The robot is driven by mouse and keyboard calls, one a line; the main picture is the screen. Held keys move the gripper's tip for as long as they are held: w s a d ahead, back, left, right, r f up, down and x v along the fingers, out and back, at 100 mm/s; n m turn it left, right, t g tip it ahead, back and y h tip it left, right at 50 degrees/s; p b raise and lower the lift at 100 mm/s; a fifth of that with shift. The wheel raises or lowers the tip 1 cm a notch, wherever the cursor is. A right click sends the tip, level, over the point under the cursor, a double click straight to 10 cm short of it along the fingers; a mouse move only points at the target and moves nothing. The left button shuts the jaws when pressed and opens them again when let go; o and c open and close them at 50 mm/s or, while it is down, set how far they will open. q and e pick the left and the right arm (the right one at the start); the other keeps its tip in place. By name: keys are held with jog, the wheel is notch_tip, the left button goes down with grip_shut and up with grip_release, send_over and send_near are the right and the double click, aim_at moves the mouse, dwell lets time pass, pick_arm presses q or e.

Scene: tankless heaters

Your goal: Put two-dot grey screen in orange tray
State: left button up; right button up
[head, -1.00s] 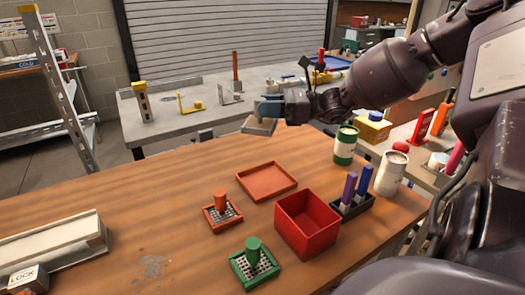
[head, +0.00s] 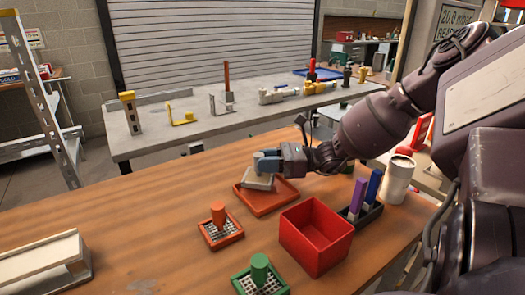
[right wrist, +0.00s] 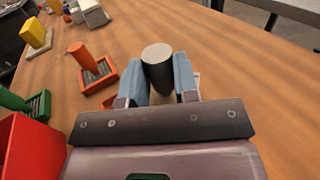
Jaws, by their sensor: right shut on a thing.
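A grey screen (head: 258,182) with a pale flat base and a dark grey round handle is held by my right gripper (head: 266,163). In the right wrist view the handle (right wrist: 157,66) stands between the two blue fingers of the right gripper (right wrist: 158,78). The base is over the back left part of the shallow orange tray (head: 264,208); I cannot tell if it touches the tray. No dots show on the screen. The tray lies flat on the wooden table, empty where it shows. My left gripper is not in view.
An orange-handled screen (head: 219,227), a green-handled screen (head: 260,278) and a deep red box (head: 314,240) stand near the tray. A black holder (head: 366,217) with purple and blue markers and a white canister (head: 398,181) are to the right.

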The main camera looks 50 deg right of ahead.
jog(key=shift+r, duration=0.15)
jog(key=shift+f, duration=0.35)
jog(key=o, duration=0.5)
jog(key=shift+f, duration=0.1)
jog(key=o, duration=0.5)
jog(key=shift+c, duration=0.2)
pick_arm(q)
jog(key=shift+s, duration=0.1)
